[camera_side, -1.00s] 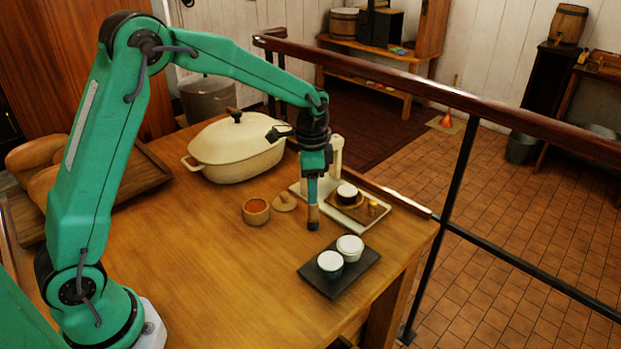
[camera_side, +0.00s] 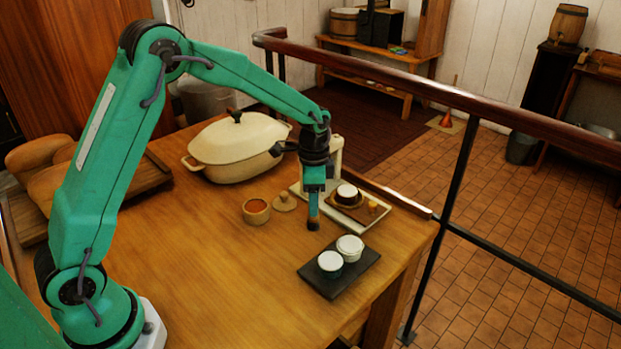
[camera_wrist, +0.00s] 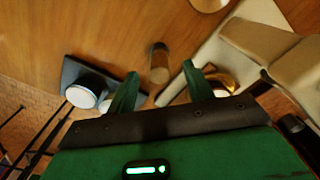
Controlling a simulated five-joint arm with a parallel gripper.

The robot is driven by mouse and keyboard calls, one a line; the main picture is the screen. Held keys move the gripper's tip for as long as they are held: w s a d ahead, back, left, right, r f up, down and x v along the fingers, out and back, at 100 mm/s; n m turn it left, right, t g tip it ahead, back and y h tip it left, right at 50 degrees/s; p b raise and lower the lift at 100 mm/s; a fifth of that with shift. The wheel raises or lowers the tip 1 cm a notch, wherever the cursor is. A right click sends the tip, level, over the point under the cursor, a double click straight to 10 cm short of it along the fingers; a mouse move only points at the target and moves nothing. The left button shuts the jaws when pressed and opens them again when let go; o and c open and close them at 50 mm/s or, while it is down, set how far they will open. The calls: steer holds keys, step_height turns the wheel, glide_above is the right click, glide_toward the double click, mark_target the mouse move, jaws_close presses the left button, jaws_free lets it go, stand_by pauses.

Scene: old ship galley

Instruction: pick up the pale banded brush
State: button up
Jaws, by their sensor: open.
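The brush (camera_side: 313,221) stands upright on the table, a small brownish cylinder with a dark lower end; its fine banding is too small to make out. My gripper (camera_side: 314,196) points down directly above it, and the fingers hide its upper part in the side view. In the wrist view the brush (camera_wrist: 159,60) shows blurred between and just beyond the two green fingertips (camera_wrist: 160,74). The fingers are apart, with a gap on each side of the brush.
A dark tray (camera_side: 318,286) with two white-topped cups stands in front. A pale board (camera_side: 378,222) with a small dish lies behind right. A small wooden bowl (camera_side: 256,217), a lid (camera_side: 285,202) and a cream casserole (camera_side: 235,160) are to the left. The front left table is clear.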

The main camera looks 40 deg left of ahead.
mark_target(313, 223)
steer(key=shift+d+f, duration=0.1)
steer(key=shift+f, duration=2.2)
steer(key=c, duration=1.1)
